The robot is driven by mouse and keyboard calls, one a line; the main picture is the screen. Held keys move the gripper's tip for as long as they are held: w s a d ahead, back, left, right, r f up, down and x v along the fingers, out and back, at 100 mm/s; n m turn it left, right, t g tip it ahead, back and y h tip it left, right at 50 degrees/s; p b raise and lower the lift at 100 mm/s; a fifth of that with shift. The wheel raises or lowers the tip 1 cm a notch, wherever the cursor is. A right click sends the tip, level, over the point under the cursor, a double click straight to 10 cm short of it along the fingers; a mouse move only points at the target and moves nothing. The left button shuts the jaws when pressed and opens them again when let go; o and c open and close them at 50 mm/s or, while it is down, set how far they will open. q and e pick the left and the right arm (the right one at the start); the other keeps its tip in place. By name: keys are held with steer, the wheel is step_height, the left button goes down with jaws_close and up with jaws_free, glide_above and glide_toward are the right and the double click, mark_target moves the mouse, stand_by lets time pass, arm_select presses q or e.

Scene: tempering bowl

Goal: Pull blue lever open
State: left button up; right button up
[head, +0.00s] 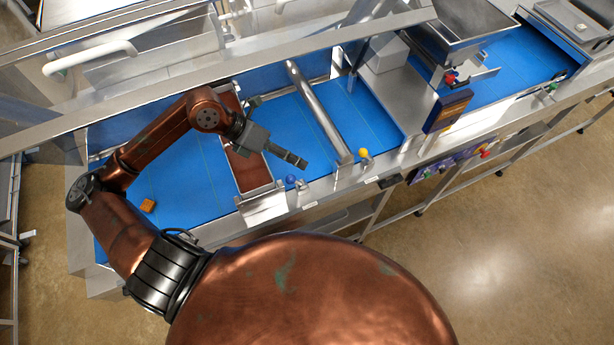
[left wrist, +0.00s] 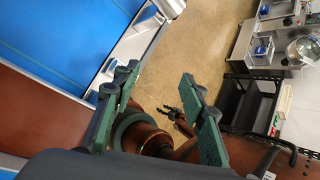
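The blue lever's round knob (head: 291,180) stands on the front rail of the conveyor, at the end of a brown-red chute. My left gripper (head: 302,163) is just above and right of the knob in the head view, apart from it in the picture; the height gap is hard to judge. In the left wrist view my left gripper (left wrist: 159,75) shows its two green fingers spread with nothing between them. I cannot make out the blue knob there. My right gripper (left wrist: 170,112) shows small and dark beyond the fingers; its finger state is unclear.
A yellow knob (head: 363,153) stands further right on the rail, near a metal roller (head: 320,112). A dark panel (head: 447,111) stands at right. The floor in front is clear.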

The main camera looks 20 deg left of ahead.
mark_target(288, 178)
arm_select(q)
steer(key=s+a+f+m+y, duration=0.2)
steer(key=s+a+f+y, duration=0.1)
steer(key=shift+s+f+g+b, duration=0.1)
steer(key=shift+g+b, duration=0.2)
steer(key=shift+b, duration=0.1)
steer(key=shift+f+m+y, duration=0.3)
steer(key=p+x, duration=0.1)
steer(key=x, duration=0.5)
steer(key=shift+d, duration=0.15)
steer(key=shift+w+d+f, duration=0.2)
steer(key=shift+w+f, duration=0.05)
steer(key=shift+f, duration=0.25)
steer(key=shift+c, duration=0.7)
steer(key=c, duration=0.6)
jaws_close()
